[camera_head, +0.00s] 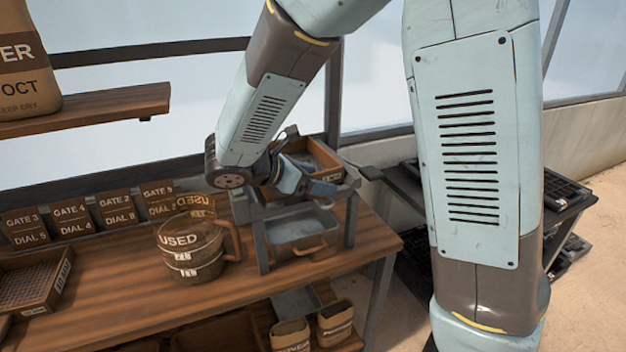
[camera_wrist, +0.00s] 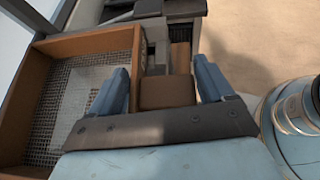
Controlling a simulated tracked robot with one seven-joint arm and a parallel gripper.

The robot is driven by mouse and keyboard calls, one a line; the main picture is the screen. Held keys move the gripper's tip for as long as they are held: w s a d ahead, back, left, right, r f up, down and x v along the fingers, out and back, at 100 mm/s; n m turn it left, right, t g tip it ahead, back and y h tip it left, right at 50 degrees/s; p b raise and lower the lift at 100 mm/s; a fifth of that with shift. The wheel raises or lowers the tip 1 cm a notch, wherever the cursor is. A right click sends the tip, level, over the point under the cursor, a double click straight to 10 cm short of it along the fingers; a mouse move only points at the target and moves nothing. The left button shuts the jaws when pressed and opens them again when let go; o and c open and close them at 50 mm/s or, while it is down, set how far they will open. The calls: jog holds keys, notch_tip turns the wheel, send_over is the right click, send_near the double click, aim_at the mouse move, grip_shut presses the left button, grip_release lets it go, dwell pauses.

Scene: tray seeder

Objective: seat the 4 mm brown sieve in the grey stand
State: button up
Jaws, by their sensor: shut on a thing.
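A brown wooden sieve (camera_head: 325,155) with wire mesh is at the top of the grey stand (camera_head: 262,240). It also fills the left of the wrist view (camera_wrist: 90,40). My gripper (camera_head: 318,187) is at the sieve's front side, partly hidden by my own wrist. In the wrist view, my gripper's (camera_wrist: 163,85) blue fingers stand either side of a brown block beside the sieve's wall, and it is shut on the sieve. I cannot read the mesh size or tell whether the sieve rests fully in the stand.
A grey pan (camera_head: 300,232) sits inside the stand, below the sieve. A jug marked USED (camera_head: 190,250) stands close to its left. Another sieve (camera_head: 38,285) lies at the bench's left, before several gate cards (camera_head: 70,220). Dark trays (camera_head: 565,190) are at the right.

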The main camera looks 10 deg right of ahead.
jog(key=shift+d+f, duration=0.2)
jog(key=shift+f, duration=0.2)
jog(key=o, duration=1.6)
jog(key=v, duration=1.4)
jog(key=s+d+r+m+y, duration=0.2)
jog(key=s+d+m+y, duration=0.1)
jog(key=d+m, duration=0.4)
jog(key=s+d+r+m+y, duration=0.1)
jog(key=s+d+m+y, duration=0.3)
jog(key=d+m, duration=0.4)
jog(key=s+d+r+m+y, duration=0.2)
jog(key=s+d+m+y, duration=0.2)
jog(key=d+m, duration=0.3)
jog(key=shift+s+d+r+m, duration=0.1)
jog(key=shift+s+d, duration=0.05)
jog(key=shift+d, duration=0.55)
jog(key=shift+s+d+r+m, duration=0.1)
jog(key=shift+s+d, duration=0.1)
jog(key=shift+d, duration=0.5)
jog(key=shift+s+d+r+m, duration=0.1)
jog(key=shift+s+d, duration=0.05)
jog(key=shift+d, duration=0.55)
